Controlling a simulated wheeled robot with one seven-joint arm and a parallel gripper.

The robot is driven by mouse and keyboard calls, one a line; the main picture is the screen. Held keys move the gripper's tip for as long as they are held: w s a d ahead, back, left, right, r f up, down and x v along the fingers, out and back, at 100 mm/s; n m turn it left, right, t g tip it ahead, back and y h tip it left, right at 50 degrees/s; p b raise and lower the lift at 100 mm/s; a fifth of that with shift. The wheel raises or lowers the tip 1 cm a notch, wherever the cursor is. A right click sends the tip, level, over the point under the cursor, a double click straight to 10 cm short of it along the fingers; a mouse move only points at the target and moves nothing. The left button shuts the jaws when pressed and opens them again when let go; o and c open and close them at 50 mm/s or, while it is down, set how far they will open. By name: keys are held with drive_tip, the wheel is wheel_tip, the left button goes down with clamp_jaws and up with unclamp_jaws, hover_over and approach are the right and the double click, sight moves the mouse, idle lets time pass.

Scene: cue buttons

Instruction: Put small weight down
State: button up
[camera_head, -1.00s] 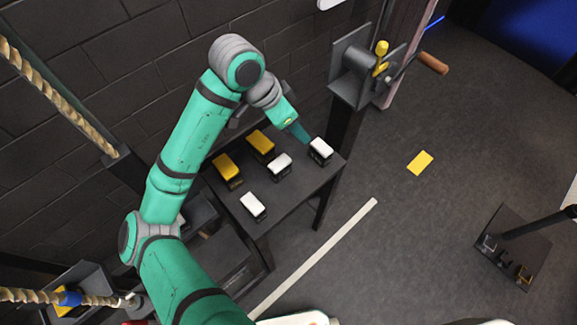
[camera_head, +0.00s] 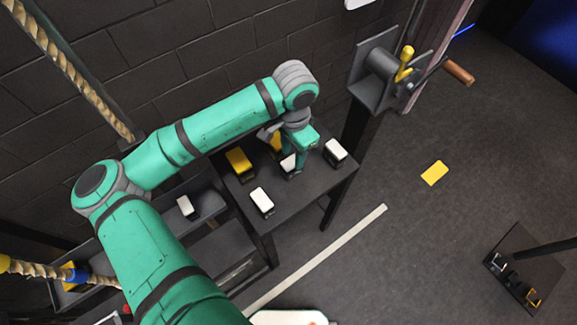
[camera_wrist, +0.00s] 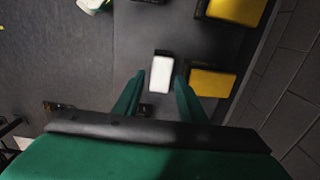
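My gripper (camera_head: 300,166) points down over the black table (camera_head: 310,188), its fingers apart. In the wrist view my gripper (camera_wrist: 160,76) is open, with a small white-topped weight (camera_wrist: 162,72) between and just beyond the fingertips. I cannot tell whether it lies level with the tips. In the head view this white-topped weight (camera_head: 287,162) is partly hidden by my gripper. Two other white-topped weights stand on the table, one at the front (camera_head: 262,201) and one at the right (camera_head: 335,152). Two larger yellow-topped weights stand at the back, at left (camera_head: 239,161) and partly hidden (camera_head: 276,141).
Another white-topped block (camera_head: 186,206) sits on the grey shelf left of the table. Ropes (camera_head: 70,70) hang at left. A dark brick wall (camera_head: 220,45) is close behind; the floor at right is mostly open.

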sight(293, 161)
drive_tip(key=shift+f, duration=2.75)
drive_tip(key=shift+r, duration=0.1)
clamp_jaws()
